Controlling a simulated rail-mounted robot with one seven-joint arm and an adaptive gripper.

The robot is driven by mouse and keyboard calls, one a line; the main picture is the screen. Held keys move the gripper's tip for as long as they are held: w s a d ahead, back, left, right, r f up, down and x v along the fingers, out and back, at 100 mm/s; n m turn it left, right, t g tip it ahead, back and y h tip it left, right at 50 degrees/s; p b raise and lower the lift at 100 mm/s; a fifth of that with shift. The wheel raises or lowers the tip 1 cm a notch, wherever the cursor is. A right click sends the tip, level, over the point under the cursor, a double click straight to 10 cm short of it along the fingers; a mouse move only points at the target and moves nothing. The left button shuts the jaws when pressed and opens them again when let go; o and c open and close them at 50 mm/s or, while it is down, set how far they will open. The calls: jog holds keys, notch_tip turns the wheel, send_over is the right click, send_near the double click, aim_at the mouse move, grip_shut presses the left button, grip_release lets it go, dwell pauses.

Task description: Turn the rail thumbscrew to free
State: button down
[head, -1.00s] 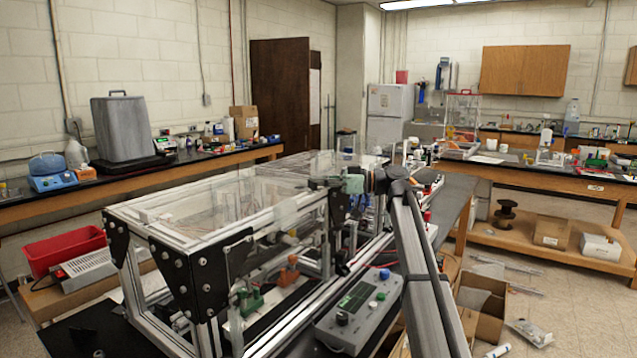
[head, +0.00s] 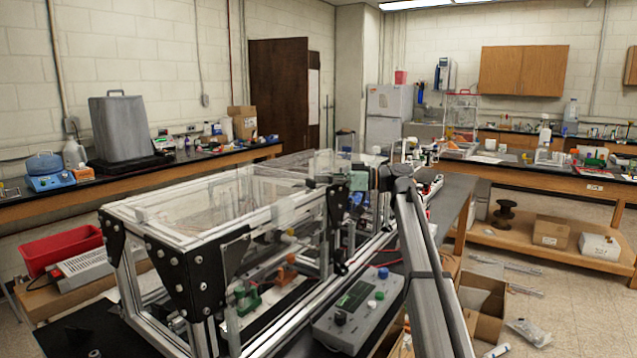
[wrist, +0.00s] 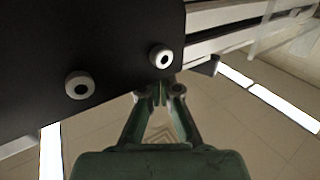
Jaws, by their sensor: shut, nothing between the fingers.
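My gripper (wrist: 162,92) is shut and empty in the wrist view, with its green fingers meeting just at the lower edge of a black plate (wrist: 105,60). My fingers look apart from both. I cannot tell whether either is the rail thumbscrew. In the head view my green gripper body (head: 360,177) is at the far right end of the extrusion frame (head: 268,216), close to a dark bracket; its fingertips are too small to make out.
Clear panels top the frame, and black corner plates (head: 187,275) with bolts face the near side. A grey control box (head: 358,312) with knobs stands right of it. Green and orange clamps (head: 246,297) sit inside the frame. A red bin (head: 60,248) is at left.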

jog(key=w+d+b, duration=0.1)
jog(key=w+d, duration=0.5)
jog(key=d, duration=0.3)
jog(key=shift+w+b, duration=0.25)
jog(key=shift+b, duration=0.15)
jog(key=c, duration=1.6)
grip_release()
jog(key=shift+w+d, duration=0.1)
jog(key=shift+d, duration=0.15)
jog(key=o, duration=0.4)
jog(key=m+t+h+p, duration=0.8)
jog(key=m+t+p, duration=0.3)
jog(key=t, duration=0.4)
send_near(315, 182)
jog(key=p+x, duration=0.4)
jog(key=x, duration=0.6)
jog(key=shift+w+a, duration=0.25)
jog(key=shift+w+a+f+p, duration=0.15)
jog(key=shift+w+a+p, duration=0.15)
jog(key=shift+w+a, duration=0.2)
grip_shut()
